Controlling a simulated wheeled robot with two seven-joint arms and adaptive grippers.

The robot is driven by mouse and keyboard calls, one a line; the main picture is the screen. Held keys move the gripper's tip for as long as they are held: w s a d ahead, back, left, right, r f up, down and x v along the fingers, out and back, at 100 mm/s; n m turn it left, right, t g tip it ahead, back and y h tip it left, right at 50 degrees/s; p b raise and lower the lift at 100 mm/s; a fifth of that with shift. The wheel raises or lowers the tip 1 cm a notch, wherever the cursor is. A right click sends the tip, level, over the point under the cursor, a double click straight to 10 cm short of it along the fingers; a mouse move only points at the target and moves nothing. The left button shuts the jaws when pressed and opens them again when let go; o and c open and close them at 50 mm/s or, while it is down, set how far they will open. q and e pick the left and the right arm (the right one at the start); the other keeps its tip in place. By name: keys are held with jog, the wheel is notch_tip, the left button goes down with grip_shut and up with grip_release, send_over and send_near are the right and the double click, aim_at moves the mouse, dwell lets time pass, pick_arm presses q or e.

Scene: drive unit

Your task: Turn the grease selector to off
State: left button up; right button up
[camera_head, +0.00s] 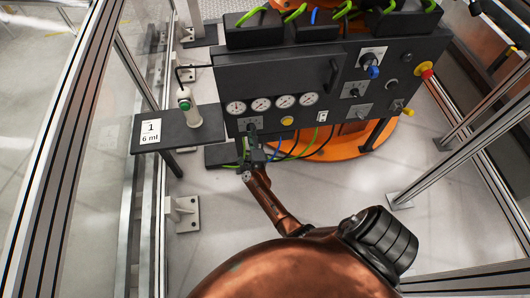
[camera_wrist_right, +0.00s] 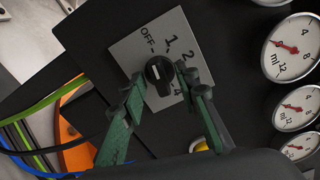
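In the head view the selector plate (camera_head: 251,124) sits at the lower left of the black panel. My right gripper (camera_wrist_right: 169,88) has its two green fingers apart, one on each side of the knob; I cannot tell if either touches it. In the head view my right gripper (camera_head: 252,150) is just below the plate. My left gripper is not in view.
A row of several round gauges (camera_head: 260,104) is above the selector. A yellow button (camera_head: 287,120) is to its right. Other knobs (camera_head: 371,66) and a red emergency button (camera_head: 425,70) are further right. Hoses hang below the panel.

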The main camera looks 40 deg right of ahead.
jog(key=s+a+m, duration=0.4)
jog(key=s+m, duration=0.3)
pick_arm(q)
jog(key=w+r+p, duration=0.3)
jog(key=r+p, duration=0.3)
jog(key=p, duration=0.1)
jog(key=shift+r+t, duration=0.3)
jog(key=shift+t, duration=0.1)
pick_arm(e)
jog(key=s+a+f+n+g+y, duration=0.2)
jog(key=s+a+f+n+y, duration=0.2)
jog(key=s+f+n, duration=0.7)
jog(key=s+a+f+n+g+y, duration=0.3)
jog(key=s+a+f+n+y, duration=0.2)
jog(key=s+f+n, duration=0.6)
jog(key=shift+s+f, duration=0.6)
jog(key=shift+s, duration=0.35)
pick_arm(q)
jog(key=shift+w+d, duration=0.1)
pick_arm(e)
jog(key=shift+d, duration=0.1)
